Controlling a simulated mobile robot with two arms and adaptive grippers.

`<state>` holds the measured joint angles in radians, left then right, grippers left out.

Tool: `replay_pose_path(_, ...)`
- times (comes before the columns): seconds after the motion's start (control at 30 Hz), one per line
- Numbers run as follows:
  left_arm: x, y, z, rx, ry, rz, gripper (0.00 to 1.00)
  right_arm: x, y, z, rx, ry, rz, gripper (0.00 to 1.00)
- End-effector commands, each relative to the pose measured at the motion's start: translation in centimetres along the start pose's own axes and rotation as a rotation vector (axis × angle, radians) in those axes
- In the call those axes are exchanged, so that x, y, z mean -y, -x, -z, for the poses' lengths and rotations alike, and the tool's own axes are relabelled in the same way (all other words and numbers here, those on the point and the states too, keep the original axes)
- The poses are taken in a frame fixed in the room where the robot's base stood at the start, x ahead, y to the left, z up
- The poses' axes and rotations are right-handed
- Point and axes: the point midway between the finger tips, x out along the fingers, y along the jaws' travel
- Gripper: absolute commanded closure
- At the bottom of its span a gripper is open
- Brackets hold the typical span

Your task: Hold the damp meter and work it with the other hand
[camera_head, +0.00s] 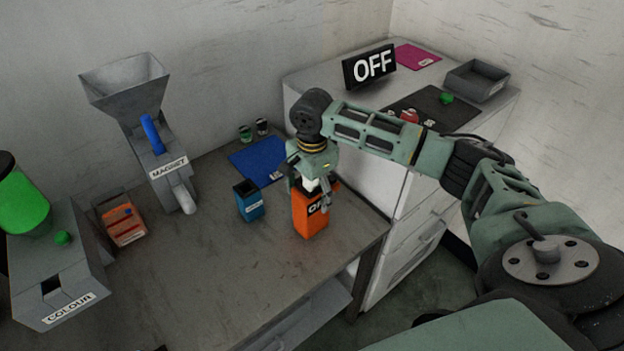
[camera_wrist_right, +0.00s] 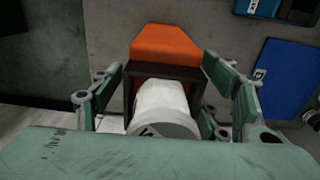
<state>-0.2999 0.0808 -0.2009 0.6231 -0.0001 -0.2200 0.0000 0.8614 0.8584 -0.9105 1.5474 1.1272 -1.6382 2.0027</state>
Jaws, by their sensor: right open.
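No thing in view is plainly labelled as the damp meter, and I cannot tell which one it is. My right gripper (camera_head: 316,190) is above an orange open-topped box (camera_head: 312,218) at the bench's right end. In the right wrist view its fingers (camera_wrist_right: 165,80) are spread on either side of the box's dark rim. A white rounded piece (camera_wrist_right: 162,105) with a dark mark lies between the fingers at the box's mouth; how deep it sits is hidden. An orange-and-grey item (camera_head: 122,224) stands at the bench's left. My left gripper is out of view.
A blue box (camera_head: 250,204) stands close left of the orange box, near a blue mat (camera_head: 258,160). The magnet hopper (camera_head: 150,130) and colour machine (camera_head: 60,265) stand further left. A cabinet with an OFF sign (camera_head: 369,66) is behind my right arm. The bench's front middle is clear.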

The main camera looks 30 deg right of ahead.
Motion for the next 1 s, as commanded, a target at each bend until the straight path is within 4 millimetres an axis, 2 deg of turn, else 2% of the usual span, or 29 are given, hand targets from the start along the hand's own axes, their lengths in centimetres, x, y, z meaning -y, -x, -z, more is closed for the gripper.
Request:
replay_pose_path(0.2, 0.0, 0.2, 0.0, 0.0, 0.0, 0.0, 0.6, 0.0, -1.4, 0.0, 0.0, 0.0, 0.001, 0.31)
replay_pose_path(0.47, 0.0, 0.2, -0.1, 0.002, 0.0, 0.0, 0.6, 0.0, -1.5, 0.0, 0.0, 0.0, 0.001, 0.32)
replay_pose_path(1.0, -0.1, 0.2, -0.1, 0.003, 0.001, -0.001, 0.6, 0.0, -1.4, 0.0, 0.0, 0.0, 0.001, 0.79)
